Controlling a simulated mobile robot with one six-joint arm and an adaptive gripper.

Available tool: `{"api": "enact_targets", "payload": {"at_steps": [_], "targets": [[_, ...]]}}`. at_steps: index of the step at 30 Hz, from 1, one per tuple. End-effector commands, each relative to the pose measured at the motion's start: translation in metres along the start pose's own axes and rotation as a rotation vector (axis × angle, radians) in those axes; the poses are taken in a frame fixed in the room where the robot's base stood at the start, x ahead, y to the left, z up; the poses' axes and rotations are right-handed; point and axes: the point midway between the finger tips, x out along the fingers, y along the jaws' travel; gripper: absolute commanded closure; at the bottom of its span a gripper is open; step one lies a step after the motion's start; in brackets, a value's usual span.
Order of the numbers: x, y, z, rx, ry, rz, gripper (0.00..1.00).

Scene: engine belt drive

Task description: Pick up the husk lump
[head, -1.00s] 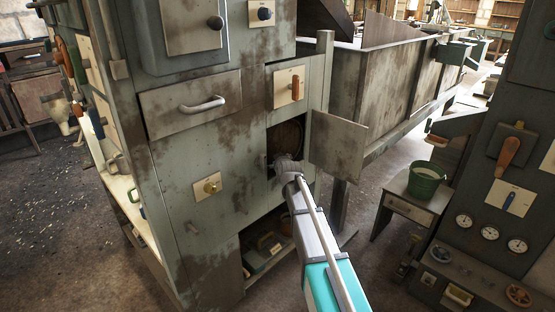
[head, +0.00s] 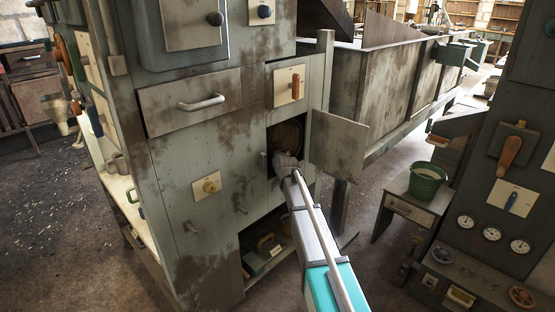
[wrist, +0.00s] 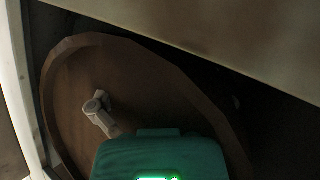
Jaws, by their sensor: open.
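I cannot make out the husk lump in either view. In the head view my gripper (head: 284,160) is at the open compartment in the grey cabinet (head: 180,145), its front end partly hidden by my own wrist. Inside the compartment a round brown wooden piece (head: 289,132) shows behind it. In the wrist view this wooden piece (wrist: 75,85), with a raised rim, fills most of the picture. A grey part, possibly one of my fingers, shows in front of it. My gripper is open, and I see nothing held. The space beyond my green housing is hidden.
The compartment's door (head: 339,142) hangs open to the right of my arm. A lower open shelf (head: 268,250) holds small items. A green bucket (head: 427,181) stands on a small table at the right. Floor is clear at the left.

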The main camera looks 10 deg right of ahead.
Motion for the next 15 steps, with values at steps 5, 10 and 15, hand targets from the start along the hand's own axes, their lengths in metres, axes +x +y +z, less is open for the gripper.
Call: {"api": "enact_targets", "payload": {"at_steps": [5,10,15], "targets": [[-0.0001,-0.0001,0.0000,0.000,0.000,0.000,0.00],[-0.0001,-0.0002,0.0000,0.000,0.000,0.000,0.24],[0.0000,-0.0003,0.0000,0.000,0.000,0.000,0.56]]}}
